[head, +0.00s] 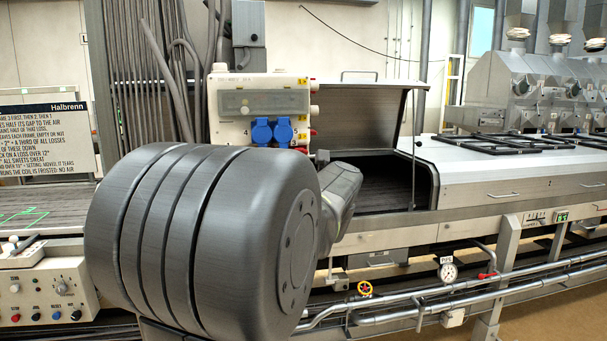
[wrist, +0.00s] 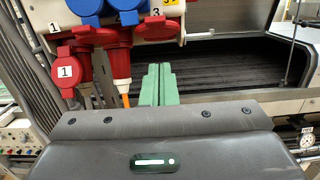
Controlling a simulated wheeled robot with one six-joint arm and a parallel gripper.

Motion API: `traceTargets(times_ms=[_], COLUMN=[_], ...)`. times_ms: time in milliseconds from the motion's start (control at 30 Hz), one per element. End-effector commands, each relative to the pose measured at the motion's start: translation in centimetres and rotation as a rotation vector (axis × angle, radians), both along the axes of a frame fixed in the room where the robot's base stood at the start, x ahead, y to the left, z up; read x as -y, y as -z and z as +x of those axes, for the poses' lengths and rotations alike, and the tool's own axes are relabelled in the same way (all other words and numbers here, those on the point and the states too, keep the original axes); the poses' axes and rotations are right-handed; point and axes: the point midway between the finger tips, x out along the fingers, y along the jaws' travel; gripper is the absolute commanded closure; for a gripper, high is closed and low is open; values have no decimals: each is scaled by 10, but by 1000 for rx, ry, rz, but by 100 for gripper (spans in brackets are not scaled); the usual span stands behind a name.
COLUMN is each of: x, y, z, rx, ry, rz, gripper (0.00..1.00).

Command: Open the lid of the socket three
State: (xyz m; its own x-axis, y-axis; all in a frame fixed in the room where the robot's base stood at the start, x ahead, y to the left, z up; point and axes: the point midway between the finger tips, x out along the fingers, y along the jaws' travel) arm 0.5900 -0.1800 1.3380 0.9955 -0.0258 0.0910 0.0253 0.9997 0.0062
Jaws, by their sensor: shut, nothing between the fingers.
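In the wrist view, a white label with a 3 (wrist: 156,12) sits on the panel above a red socket (wrist: 155,29). My gripper's green fingers (wrist: 158,75) are together and empty, with their tips just below that red socket in the picture. I cannot tell whether they touch it, or how its lid stands. Left of it is another red socket (wrist: 118,58), and further left a red lid marked 1 (wrist: 65,72). In the head view, the socket panel (head: 230,103) shows behind my arm, which hides most of the red sockets and the fingers.
Two blue sockets (head: 262,132) are on the panel's front. Grey cables (wrist: 30,70) run at the left. The dryer hood (head: 355,112) stands raised over a dark opening right of the panel. An orange rod-like piece (wrist: 126,101) shows left of the fingers.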

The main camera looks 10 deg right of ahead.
Motion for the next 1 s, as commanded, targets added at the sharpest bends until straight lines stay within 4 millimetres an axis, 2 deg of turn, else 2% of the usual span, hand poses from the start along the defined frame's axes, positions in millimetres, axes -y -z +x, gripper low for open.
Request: traceTargets(times_ms=[33, 200, 433, 633, 1000], x=[0, -1, -1, -2, -2], y=[-6, -9, -14, -15, -15], z=[-12, -45, -78, -90, -90], rx=[6, 3, 0, -2, -2], ry=[3, 4, 5, 3, 2], rz=[-5, -5, -3, -2, -2], gripper=[100, 100, 100, 100, 100])
